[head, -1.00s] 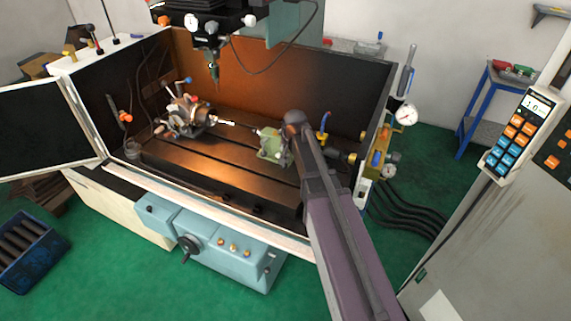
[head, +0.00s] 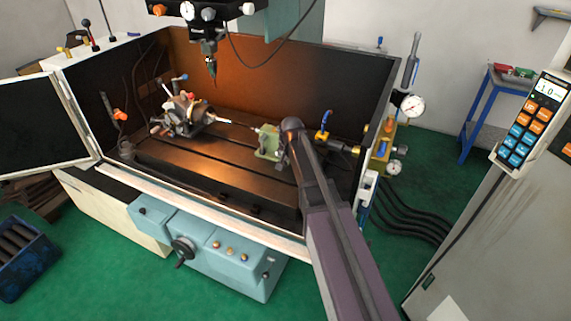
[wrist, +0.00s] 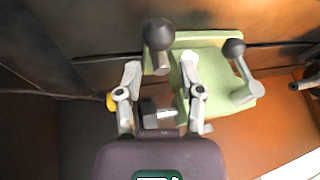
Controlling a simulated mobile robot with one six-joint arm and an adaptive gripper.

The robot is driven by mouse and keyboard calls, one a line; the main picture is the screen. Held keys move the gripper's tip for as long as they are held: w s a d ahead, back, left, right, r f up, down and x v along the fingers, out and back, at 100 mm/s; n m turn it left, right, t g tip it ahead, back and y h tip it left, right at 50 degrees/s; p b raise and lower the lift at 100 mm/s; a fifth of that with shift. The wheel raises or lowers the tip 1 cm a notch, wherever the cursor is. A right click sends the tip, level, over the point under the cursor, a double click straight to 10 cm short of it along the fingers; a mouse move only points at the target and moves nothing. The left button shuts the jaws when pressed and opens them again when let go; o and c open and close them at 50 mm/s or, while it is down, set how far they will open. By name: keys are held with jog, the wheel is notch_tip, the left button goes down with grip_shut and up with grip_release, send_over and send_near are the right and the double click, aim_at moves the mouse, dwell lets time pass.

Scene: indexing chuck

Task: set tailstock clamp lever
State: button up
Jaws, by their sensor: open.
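The green tailstock (head: 267,142) stands on the machine table, right of the chuck (head: 183,116). It also shows in the wrist view (wrist: 212,78). In that view it carries a lever with a dark round knob (wrist: 158,34) at its left and another with a dark knob (wrist: 235,48) at its right. I cannot tell for sure which is the clamp lever. My gripper (wrist: 160,66) is open. The left knob shows between and beyond its fingertips; I see no clear contact. In the head view my arm hides the gripper and part of the tailstock.
The slotted machine table (head: 215,165) is bare in front of the chuck and tailstock. A spindle head (head: 208,45) hangs above. The enclosure's dark right wall (head: 372,125) and a blue-handled valve (head: 326,122) are close to my arm.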

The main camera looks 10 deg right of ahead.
aim_at(285, 160)
jog(key=shift+b+x, duration=1.25)
jog(key=shift+x, duration=0.45)
grip_shut()
